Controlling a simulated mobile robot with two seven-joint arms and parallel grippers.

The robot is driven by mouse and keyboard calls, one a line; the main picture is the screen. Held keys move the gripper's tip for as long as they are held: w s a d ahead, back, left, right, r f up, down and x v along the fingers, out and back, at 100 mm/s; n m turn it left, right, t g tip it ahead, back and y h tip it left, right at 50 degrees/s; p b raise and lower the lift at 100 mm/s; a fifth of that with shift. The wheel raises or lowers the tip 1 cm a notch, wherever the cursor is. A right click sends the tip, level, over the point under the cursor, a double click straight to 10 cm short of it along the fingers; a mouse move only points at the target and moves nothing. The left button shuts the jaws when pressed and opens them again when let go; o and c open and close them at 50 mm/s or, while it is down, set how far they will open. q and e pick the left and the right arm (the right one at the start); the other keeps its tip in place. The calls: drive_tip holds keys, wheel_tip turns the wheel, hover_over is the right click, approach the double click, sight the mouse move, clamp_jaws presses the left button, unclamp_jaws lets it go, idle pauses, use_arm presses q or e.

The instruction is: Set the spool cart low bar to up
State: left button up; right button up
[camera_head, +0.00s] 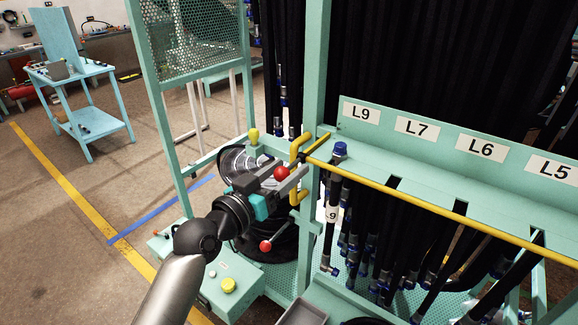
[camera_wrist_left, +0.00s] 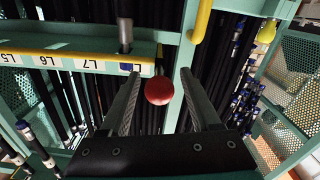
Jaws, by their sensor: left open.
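A long yellow bar (camera_head: 430,205) runs along the front of the green hose rack, below the label plate. It also shows in the left wrist view (camera_wrist_left: 70,65). A red ball knob (camera_head: 282,173) is near the bar's left end, by the green post. My left gripper (camera_head: 290,172) is open, with its fingers on either side of the knob. In the left wrist view the red knob (camera_wrist_left: 159,90) sits between the two fingers, with gaps visible on both sides. My right gripper is in neither view.
Black hoses (camera_head: 385,235) hang behind the bar. Yellow brackets (camera_head: 299,147) are on the green post (camera_head: 316,70). A blue table (camera_head: 75,72) stands far left; floor between is open.

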use_arm(q)
drive_tip(key=shift+w+d, duration=0.4)
drive_tip(key=shift+w, duration=0.1)
clamp_jaws()
idle(0.3)
idle(0.9)
